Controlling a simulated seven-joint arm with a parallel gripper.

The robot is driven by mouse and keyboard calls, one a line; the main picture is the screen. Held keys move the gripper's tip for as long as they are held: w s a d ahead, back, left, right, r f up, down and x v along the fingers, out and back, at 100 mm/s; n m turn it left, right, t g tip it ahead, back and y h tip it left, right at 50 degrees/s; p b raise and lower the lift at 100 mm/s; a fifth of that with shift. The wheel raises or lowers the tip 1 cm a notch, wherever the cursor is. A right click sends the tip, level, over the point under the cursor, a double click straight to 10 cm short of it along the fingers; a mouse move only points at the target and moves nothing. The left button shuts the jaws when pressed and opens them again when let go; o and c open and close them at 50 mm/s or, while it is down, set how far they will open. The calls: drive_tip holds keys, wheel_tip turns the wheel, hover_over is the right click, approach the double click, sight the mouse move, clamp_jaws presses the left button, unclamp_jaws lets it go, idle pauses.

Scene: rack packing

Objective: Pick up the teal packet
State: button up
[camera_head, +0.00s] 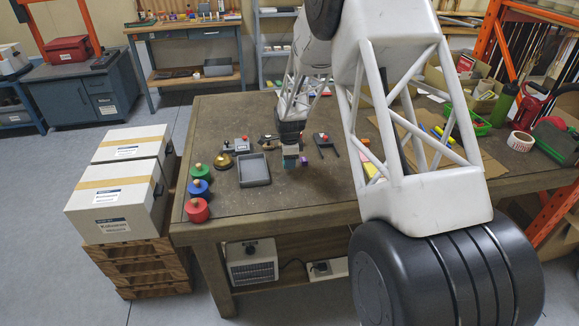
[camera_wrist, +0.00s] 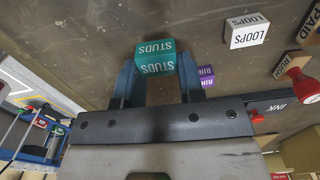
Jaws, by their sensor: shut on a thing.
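The teal packet (camera_wrist: 155,58), labelled STUDS, sits between the two blue fingers of my gripper (camera_wrist: 158,72) in the wrist view. The fingers are shut on it from both sides. In the head view my gripper (camera_head: 290,153) points down over the table, with the teal packet (camera_head: 290,163) at its tips. I cannot tell whether the packet touches the tabletop or is slightly above it.
A purple packet (camera_wrist: 206,76) lies close beside the right finger. A white LOOPS packet (camera_wrist: 248,32) is farther right. A grey tray (camera_head: 254,170) stands left of my gripper, with red, blue and green round weights (camera_head: 198,187) beyond it. The table (camera_head: 270,215) is bare in front.

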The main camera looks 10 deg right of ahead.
drive_tip(key=s, duration=0.5)
drive_tip(key=s+r, duration=0.1)
drive_tip(key=s, duration=1)
drive_tip(key=shift+d+r, duration=0.25)
